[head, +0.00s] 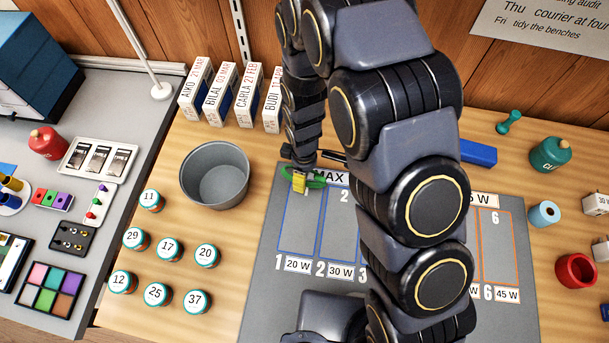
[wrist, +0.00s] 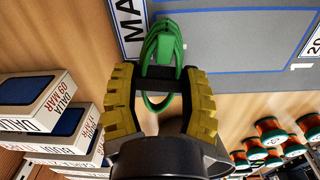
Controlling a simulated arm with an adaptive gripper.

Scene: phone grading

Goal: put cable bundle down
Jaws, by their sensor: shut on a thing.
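The cable bundle is a green loop (head: 318,182) in the head view, at the mat's upper left edge by the MAX label. In the wrist view the green cable (wrist: 163,45) shows beyond and between the yellow fingertips, with a black band across its middle. My gripper (head: 299,182) is shut on the bundle; in the wrist view its yellow fingers (wrist: 158,92) press on both ends of the black band. I cannot tell whether the bundle touches the surface below. My arm hides the middle of the mat.
The grey mat (head: 262,290) has numbered, outlined slots. A grey bin (head: 214,178) stands left of my gripper. Several white boxes (head: 220,92) stand behind it. Several numbered round containers (head: 168,249) are at the front left. A blue bar (head: 478,152) lies behind the mat.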

